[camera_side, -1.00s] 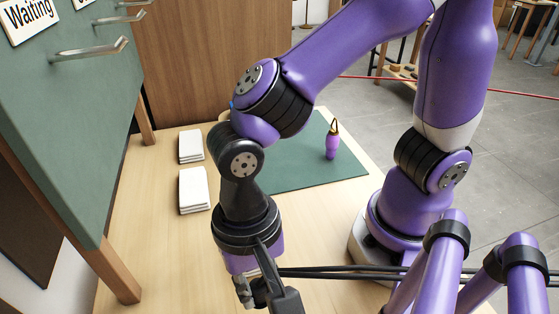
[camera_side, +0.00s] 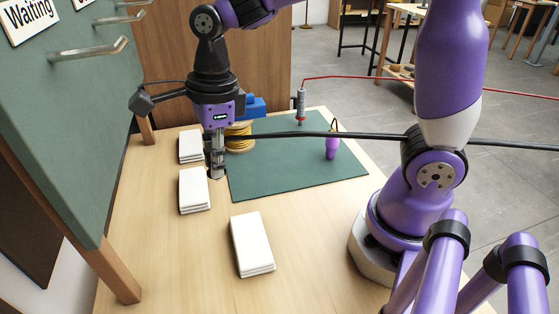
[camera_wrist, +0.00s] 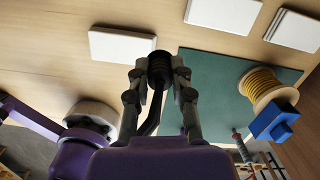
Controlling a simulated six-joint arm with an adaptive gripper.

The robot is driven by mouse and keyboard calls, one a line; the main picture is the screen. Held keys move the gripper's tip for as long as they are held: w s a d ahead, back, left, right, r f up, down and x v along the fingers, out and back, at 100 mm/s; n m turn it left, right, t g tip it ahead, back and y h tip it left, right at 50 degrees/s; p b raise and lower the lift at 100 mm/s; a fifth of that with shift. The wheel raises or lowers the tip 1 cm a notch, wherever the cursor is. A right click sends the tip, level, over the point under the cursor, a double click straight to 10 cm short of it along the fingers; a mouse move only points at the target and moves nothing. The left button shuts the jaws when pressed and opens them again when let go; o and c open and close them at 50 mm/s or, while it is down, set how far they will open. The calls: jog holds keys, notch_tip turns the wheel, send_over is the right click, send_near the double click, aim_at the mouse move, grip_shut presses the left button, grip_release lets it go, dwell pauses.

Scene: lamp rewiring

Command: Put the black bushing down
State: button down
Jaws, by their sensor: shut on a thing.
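My gripper (camera_side: 216,165) points down at the left edge of the green mat, beside the white stacks. In the side view the bushing is mostly hidden by the fingers and is too small to make out clearly. The fingertips are low, close to the wooden table top. I cannot tell whether the bushing touches the table.
White stacks (camera_side: 194,190), (camera_side: 252,244) and (camera_side: 191,146) lie on the table (camera_side: 165,255). A blue block (camera_side: 252,106) is behind.

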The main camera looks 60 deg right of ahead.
jog(key=w+d+f, duration=0.1)
jog(key=d+f, duration=0.1)
jog(key=w+d+f, duration=0.2)
jog(key=d, duration=0.1)
jog(key=w+d+f, duration=0.2)
jog(key=d, duration=0.1)
jog(key=shift+d, duration=0.25)
jog(key=shift+f, duration=2.05)
jog(key=shift+f, duration=0.1)
jog(key=c, duration=0.8)
grip_release()
jog(key=shift+o, duration=0.2)
